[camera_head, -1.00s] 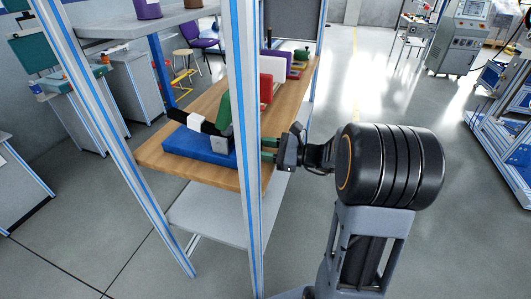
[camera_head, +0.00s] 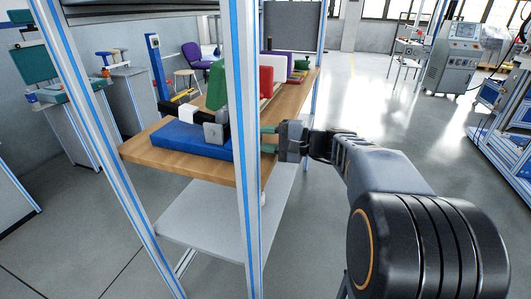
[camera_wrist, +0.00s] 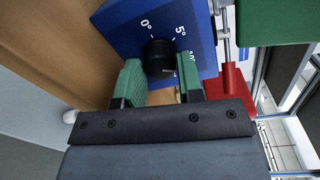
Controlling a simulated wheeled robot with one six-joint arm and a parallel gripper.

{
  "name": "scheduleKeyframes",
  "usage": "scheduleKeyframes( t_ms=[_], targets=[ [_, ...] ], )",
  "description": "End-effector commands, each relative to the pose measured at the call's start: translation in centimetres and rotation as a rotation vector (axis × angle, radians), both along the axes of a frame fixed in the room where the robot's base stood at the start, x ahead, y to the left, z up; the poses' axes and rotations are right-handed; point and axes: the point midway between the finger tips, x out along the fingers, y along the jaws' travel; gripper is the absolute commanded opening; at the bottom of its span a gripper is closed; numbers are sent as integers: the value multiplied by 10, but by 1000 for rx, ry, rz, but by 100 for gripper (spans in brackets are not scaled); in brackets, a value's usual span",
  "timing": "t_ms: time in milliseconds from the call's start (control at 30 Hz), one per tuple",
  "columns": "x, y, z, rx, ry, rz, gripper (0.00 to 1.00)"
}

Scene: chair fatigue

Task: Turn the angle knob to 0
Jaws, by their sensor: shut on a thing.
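The black round angle knob (camera_wrist: 160,57) sits on the face of a blue block (camera_wrist: 125,27) in the wrist view. White marks 0° and 5° show above it, and a third mark is partly hidden behind the right finger. I cannot read where the knob points. My gripper (camera_wrist: 161,82) has green fingers on either side of the knob, shut on it. In the head view my gripper (camera_head: 268,139) reaches the right end of the blue block (camera_head: 190,138) on the wooden table; the frame post hides the knob there.
A metal post (camera_head: 241,120) with blue strips stands in front of the wooden table (camera_head: 150,160). Green, red (camera_head: 266,85) and white panels stand behind the blue block. A grey lower shelf (camera_head: 205,218) is underneath. The floor to the right is open.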

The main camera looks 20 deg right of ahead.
Motion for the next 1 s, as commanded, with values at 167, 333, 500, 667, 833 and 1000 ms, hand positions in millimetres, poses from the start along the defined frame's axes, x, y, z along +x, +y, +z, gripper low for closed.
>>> scheduleKeyframes(
  t_ms=[167, 333, 500, 667, 833, 1000],
  targets=[
    [-1, 0, -9, -101, -137, 2, 11],
    [-1, 1, -9, -197, -268, 2, 11],
    [-1, 1, -9, -292, -398, 1, 11],
    [-1, 1, -9, -382, -521, 2, 11],
    [-1, 1, -8, -474, -651, 2, 11],
    [-2, 1, -6, -568, -781, 2, 11]
  ],
)
